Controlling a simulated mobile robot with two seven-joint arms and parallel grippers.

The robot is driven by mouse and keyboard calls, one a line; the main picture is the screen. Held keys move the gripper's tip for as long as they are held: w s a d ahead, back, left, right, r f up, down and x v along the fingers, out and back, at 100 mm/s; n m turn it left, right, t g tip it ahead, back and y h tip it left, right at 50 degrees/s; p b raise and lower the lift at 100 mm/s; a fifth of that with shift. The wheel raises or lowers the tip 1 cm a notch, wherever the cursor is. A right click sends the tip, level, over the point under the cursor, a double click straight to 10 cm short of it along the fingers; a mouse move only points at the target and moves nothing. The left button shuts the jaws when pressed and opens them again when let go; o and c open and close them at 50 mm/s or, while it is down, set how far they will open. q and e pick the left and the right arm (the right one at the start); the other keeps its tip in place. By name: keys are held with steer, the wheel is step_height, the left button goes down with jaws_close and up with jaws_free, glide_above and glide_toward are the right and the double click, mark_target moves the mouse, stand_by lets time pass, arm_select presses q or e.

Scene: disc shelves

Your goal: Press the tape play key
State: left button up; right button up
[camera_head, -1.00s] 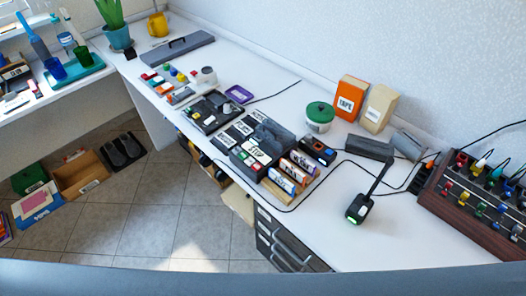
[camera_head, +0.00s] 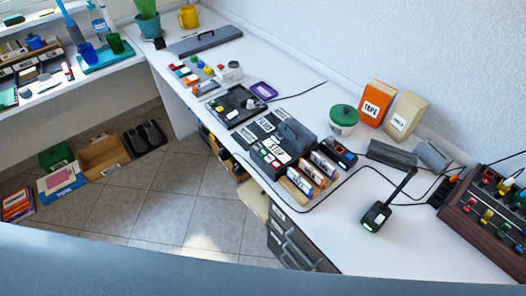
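A dark tape machine (camera_head: 284,133) stands on the white desk near the middle of the view. White labelled keys (camera_head: 276,151) lie along its front, one of which seems to read STOP. Small green and red buttons (camera_head: 267,156) are beside them. The other labels are too small to read, so I cannot tell which key is play. Neither gripper is in view, and nothing touches the machine.
Cassette-like cases in a wooden rack (camera_head: 312,174) stand right of the machine. Behind are a green-lidded tub (camera_head: 343,120) and an orange box labelled TAPE (camera_head: 375,103). A black lamp-like device (camera_head: 377,216) stands front right. Cables cross the desk. Drawers (camera_head: 297,243) are below.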

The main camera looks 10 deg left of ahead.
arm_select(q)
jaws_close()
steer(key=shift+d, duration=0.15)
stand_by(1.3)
